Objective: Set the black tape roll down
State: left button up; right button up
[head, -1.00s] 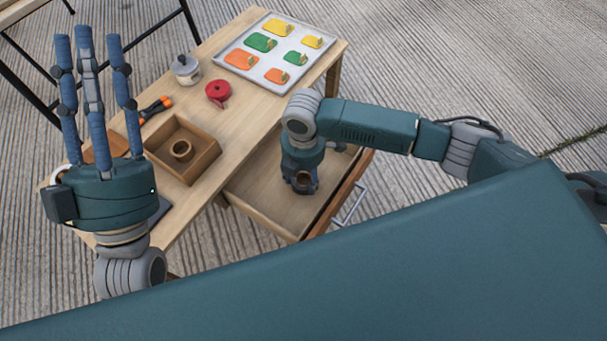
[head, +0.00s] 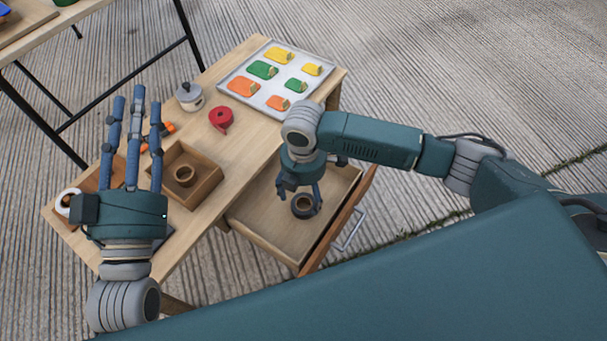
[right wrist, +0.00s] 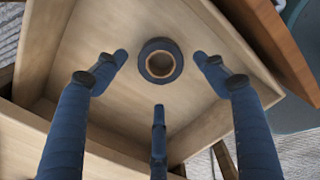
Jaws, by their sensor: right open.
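The black tape roll (head: 304,214) lies flat in the open drawer (head: 267,222), with its tan core facing up. It also shows in the right wrist view (right wrist: 160,43), resting on the drawer's wooden floor. My right gripper (head: 300,196) is open just above the roll, its fingers spread around it. In the right wrist view the fingers (right wrist: 160,72) look clear of the roll. My left gripper (head: 137,97) is open and empty, its fingers upright at the left over the table.

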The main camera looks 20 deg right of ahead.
notch_tip(320, 180, up, 7)
jog(key=p, duration=0.3)
jog(key=s+a+r+m+t+y, duration=0.1)
jog(key=a+r+m+t+y, duration=0.15)
jog(key=a, duration=0.55)
jog(key=a+r+m+t+y, duration=0.2)
jog(key=a+m+y, duration=0.2)
jog(key=a, duration=0.4)
pick_arm(q)
notch_tip(320, 180, down, 15)
jog(key=s+a+g+y, duration=0.1)
jog(key=a+g+y, duration=0.1)
jog(key=g, duration=0.5)
jog(key=shift+a+g, duration=0.15)
jog(key=shift+g, duration=0.15)
pick_arm(e)
jog(key=d+r+m+t+h, duration=0.1)
jog(key=d+r+m+t, duration=0.3)
jog(key=d, duration=0.4)
jog(key=w+d+r+m+t+h, duration=0.1)
jog(key=d+r+m+t+h, duration=0.1)
jog(key=d+r+m+t, duration=0.3)
jog(key=d+r+m, duration=0.1)
jog(key=d+m, duration=0.2)
jog(key=d, duration=0.1)
jog(key=shift+r, duration=0.3)
pick_arm(q)
jog(key=shift+s+f, duration=0.1)
pick_arm(e)
jog(key=shift+h, duration=0.25)
